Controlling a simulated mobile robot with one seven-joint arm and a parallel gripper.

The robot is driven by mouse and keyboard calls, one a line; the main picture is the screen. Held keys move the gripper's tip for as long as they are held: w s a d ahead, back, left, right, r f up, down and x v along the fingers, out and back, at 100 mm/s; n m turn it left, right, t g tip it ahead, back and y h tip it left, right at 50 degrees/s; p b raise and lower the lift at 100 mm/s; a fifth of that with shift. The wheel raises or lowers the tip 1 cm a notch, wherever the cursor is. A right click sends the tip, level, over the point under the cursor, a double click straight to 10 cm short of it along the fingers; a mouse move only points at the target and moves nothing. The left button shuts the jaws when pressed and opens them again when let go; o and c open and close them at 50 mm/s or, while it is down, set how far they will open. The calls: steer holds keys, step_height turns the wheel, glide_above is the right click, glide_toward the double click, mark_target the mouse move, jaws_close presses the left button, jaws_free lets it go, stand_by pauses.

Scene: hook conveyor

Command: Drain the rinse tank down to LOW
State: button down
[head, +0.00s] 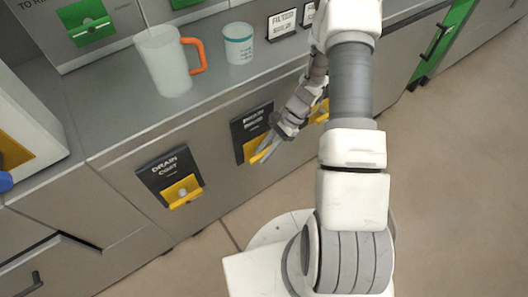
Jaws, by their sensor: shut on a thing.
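A dark panel (250,118) with a short white label, too blurred to read surely, is on the grey cabinet front in the middle of the head view. A yellow handle (251,149) sits at its lower part. My gripper (264,153) is shut on this yellow handle, reaching in from the right; the fingers hide part of it. To the left is a similar panel (158,169) marked DRAIN COAT, with its own yellow handle (183,191) untouched. No rinse tank or level mark is readable.
A clear jug (163,62) with an orange handle and a cup (238,45) with a teal band stand on the counter above. Small label signs (282,23) stand at the back. Another yellow handle (319,112) is partly behind my arm. Floor at right is clear.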

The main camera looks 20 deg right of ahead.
steer(key=shift+y, duration=0.7)
steer(key=c, duration=0.8)
jaws_free()
steer(key=p+v, duration=0.4)
steer(key=v, duration=1.3)
steer(key=shift+w+r, duration=0.2)
steer(key=shift+w, duration=0.1)
steer(key=shift+d, duration=0.1)
